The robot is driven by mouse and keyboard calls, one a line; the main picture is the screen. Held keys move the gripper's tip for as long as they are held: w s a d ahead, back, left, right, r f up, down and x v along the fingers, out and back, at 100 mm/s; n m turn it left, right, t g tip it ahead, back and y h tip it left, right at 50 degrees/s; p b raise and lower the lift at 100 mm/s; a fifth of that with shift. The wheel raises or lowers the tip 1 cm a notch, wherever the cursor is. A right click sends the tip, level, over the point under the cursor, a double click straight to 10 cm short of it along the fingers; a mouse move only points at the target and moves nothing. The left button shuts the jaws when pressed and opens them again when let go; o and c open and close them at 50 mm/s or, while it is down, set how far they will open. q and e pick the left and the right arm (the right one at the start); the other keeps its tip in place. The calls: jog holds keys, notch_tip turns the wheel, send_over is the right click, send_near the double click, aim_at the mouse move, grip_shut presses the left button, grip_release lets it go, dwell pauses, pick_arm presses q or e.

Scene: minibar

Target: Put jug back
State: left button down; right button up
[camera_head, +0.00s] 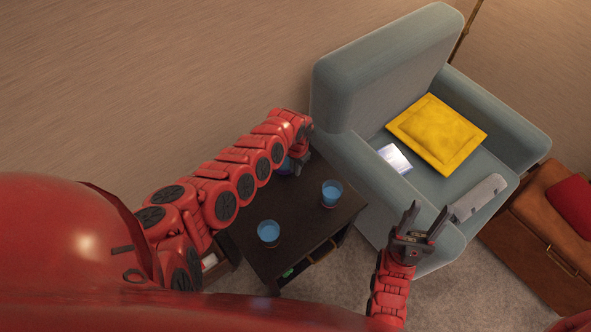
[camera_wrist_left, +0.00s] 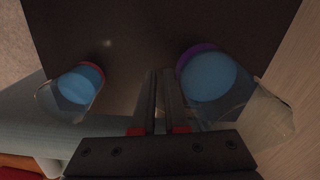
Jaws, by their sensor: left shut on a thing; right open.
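The clear jug (camera_wrist_left: 262,112), with blue liquid and a purple rim or base, is at the right of the left wrist view. My right gripper (camera_head: 425,215) is open and empty by the armchair's near arm.
A grey-blue armchair (camera_head: 385,65) holds a yellow cushion (camera_head: 437,133) and a white book-like item (camera_head: 395,158). A brown leather seat (camera_head: 535,225) is at the right.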

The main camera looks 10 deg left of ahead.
pick_arm(q)
jog(key=shift+f, duration=0.1)
jog(key=c, duration=1.4)
grip_release()
jog(key=shift+f, duration=0.1)
jog(key=o, duration=0.5)
jog(key=shift+c, duration=0.2)
